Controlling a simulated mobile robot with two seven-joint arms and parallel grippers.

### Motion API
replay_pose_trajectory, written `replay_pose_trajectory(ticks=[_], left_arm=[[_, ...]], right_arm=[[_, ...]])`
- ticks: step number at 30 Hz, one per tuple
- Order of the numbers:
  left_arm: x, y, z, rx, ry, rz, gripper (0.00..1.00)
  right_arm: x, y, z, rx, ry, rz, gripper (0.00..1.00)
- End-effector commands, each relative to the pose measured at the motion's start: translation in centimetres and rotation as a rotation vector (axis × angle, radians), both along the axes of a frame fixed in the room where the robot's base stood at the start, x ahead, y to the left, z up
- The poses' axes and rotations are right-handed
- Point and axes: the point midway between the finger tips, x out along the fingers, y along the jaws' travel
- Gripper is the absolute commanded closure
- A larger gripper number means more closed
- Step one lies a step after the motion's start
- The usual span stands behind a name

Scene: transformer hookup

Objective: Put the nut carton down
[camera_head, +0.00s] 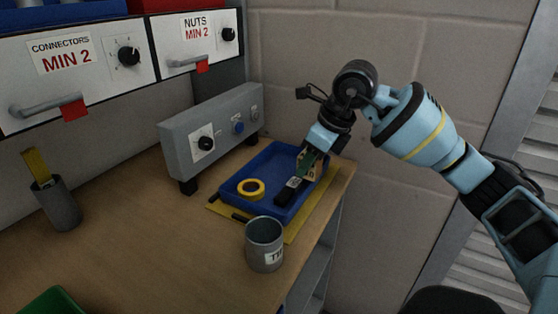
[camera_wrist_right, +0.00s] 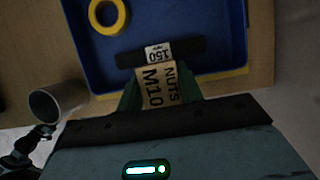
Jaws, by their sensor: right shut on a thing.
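The nut carton (camera_wrist_right: 157,86) is tan and printed "NUTS M10" in the right wrist view. My right gripper (camera_wrist_right: 160,95) is shut on it, with green fingers at its sides. In the head view the carton (camera_head: 311,170) is partly hidden by my right gripper (camera_head: 309,163), which reaches down into the right end of the blue tray (camera_head: 251,209). I cannot tell whether the carton touches the tray floor. My left gripper is not in view.
In the tray lie a yellow tape ring (camera_head: 250,187) and a black bar with a white label (camera_head: 288,192), close to the carton. A grey cup (camera_head: 264,246) stands in front of the tray. A grey control box (camera_head: 211,137) stands behind it.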

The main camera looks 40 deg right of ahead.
Motion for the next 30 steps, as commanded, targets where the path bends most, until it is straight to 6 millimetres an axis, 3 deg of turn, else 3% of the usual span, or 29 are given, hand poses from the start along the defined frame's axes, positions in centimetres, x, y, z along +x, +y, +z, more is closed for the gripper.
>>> replay_pose_trajectory(ticks=[9,18,30], left_arm=[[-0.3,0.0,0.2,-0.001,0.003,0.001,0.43],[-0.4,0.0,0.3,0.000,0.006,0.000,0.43],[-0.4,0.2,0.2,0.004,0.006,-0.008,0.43]], right_arm=[[6.0,-0.5,-0.4,0.004,-0.002,0.000,0.93],[10.3,-1.0,-0.9,0.001,0.000,0.000,0.93],[11.7,-1.2,-1.0,0.000,-0.001,0.002,0.93]])
